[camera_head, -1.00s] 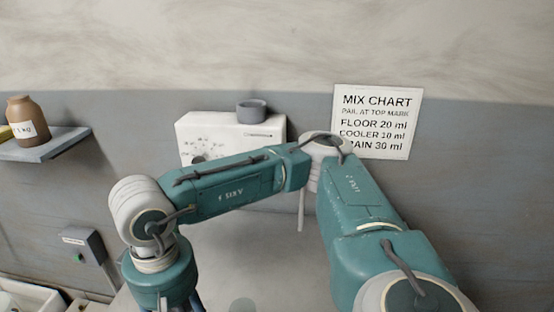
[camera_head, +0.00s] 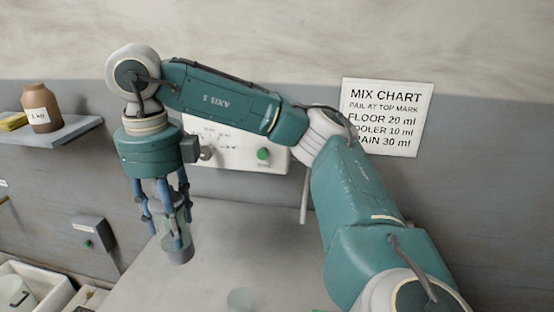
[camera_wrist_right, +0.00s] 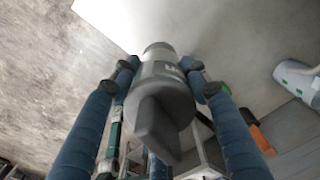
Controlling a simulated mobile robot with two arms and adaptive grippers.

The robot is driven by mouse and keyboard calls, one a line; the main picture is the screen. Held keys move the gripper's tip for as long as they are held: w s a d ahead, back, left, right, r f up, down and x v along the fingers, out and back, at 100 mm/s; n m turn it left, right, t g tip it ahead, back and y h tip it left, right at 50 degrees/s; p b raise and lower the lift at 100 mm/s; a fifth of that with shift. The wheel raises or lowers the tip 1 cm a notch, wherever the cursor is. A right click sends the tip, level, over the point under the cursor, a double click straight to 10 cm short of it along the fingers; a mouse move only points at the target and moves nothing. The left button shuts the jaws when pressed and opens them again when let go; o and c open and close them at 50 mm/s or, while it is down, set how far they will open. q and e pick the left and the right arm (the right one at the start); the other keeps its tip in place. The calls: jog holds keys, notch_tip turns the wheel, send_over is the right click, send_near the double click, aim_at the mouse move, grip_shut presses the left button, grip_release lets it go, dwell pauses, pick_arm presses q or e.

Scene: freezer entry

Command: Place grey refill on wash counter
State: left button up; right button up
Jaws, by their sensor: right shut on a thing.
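My right gripper (camera_head: 172,222) hangs downward at the left of the head view. Its blue fingers are shut around the grey refill (camera_head: 178,252), whose lower end shows below the fingertips. The refill appears held above the pale wash counter (camera_head: 235,222), apart from its surface as far as I can tell. In the right wrist view the grey refill (camera_wrist_right: 160,92) sits between the fingers, with a wedge-shaped end toward the camera. My left gripper is not in view.
A translucent cup-like thing (camera_head: 241,299) stands low on the counter. A white panel with a green button (camera_head: 263,154) is behind my arm. A shelf (camera_head: 62,139) holds a brown jar (camera_head: 41,107). A white basin (camera_head: 40,284) is lower left. The counter's middle looks clear.

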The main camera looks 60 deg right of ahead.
jog(key=shift+w+d+r+m, duration=0.1)
jog(key=shift+r+m, duration=0.1)
jog(key=shift+m, duration=0.3)
jog(key=shift+f, duration=0.65)
notch_tip(320, 180, down, 4)
jog(key=shift+f+b, duration=0.15)
jog(key=shift+b, duration=0.5)
notch_tip(320, 180, down, 14)
jog(key=p, duration=0.3)
jog(key=shift+f, duration=0.15)
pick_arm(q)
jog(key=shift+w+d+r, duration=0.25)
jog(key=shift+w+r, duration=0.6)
